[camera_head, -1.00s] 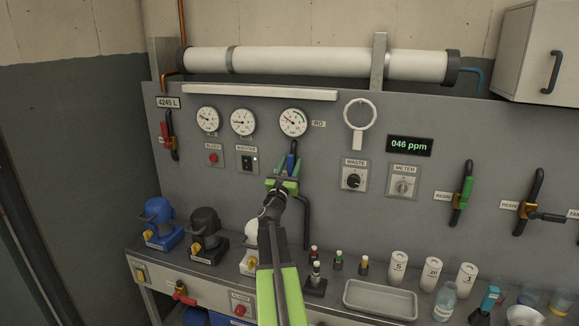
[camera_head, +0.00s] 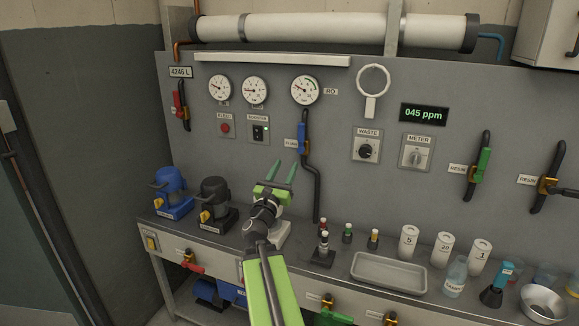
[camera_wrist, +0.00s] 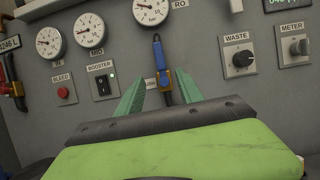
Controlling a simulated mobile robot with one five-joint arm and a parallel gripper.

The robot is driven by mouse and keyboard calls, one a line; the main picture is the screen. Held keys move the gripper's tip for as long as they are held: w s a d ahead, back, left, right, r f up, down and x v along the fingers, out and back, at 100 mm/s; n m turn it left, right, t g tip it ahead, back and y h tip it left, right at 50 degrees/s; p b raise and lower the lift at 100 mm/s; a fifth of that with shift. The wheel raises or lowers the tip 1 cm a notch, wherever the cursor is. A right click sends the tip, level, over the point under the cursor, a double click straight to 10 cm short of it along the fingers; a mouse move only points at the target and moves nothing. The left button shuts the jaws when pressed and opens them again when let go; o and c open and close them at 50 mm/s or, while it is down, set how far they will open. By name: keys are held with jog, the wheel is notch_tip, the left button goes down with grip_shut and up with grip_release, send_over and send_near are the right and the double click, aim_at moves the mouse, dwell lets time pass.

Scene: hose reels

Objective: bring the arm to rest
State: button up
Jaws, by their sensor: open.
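My gripper (camera_head: 282,172) is open and empty in the head view, its two green fingers pointing up and forward at the grey panel. In the wrist view my gripper (camera_wrist: 151,95) shows its green fingers spread apart. The blue-handled valve (camera_head: 302,138) on a black hose stands a little to the right of the fingers in the head view. In the wrist view this blue-handled valve (camera_wrist: 161,70) appears between and beyond the fingers. The fingers look clear of it. My arm reaches up from the bottom of the head view.
Blue (camera_head: 170,190) and black (camera_head: 213,200) canisters stand on the bench to the left. Small bottles, an empty grey tray (camera_head: 389,271) and white numbered cups (camera_head: 441,249) stand to the right. The panel (camera_head: 340,180) carries gauges, switches and a 045 ppm display (camera_head: 423,115).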

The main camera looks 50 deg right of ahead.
dwell(0.4)
jog(key=w+a+f+m+t+y+p, duration=0.1)
jog(key=w+a+m+y+p, duration=0.15)
jog(key=w+a, duration=0.6)
jog(key=w+a+m+t+y+p, duration=0.15)
jog(key=w+a+p, duration=0.35)
jog(key=a, duration=0.7)
jog(key=s+a+f+m+g+y+p, duration=0.2)
jog(key=a+f+m+g+y, duration=0.3)
jog(key=a+f+m+y, duration=0.9)
jog(key=s+a+f+m+g+y, duration=0.1)
jog(key=s+a+f, duration=0.1)
jog(key=a, duration=0.4)
jog(key=s+a+f+m+g+y, duration=0.1)
jog(key=s+a+f, duration=0.2)
jog(key=a, duration=0.4)
jog(key=s+a+f+m+g+y, duration=0.1)
jog(key=s+a+f+g, duration=0.1)
jog(key=a, duration=0.4)
jog(key=shift+s+a+f+m, duration=0.3)
jog(key=shift+s+f, duration=0.05)
jog(key=shift+f, duration=0.55)
jog(key=shift+c, duration=0.8)
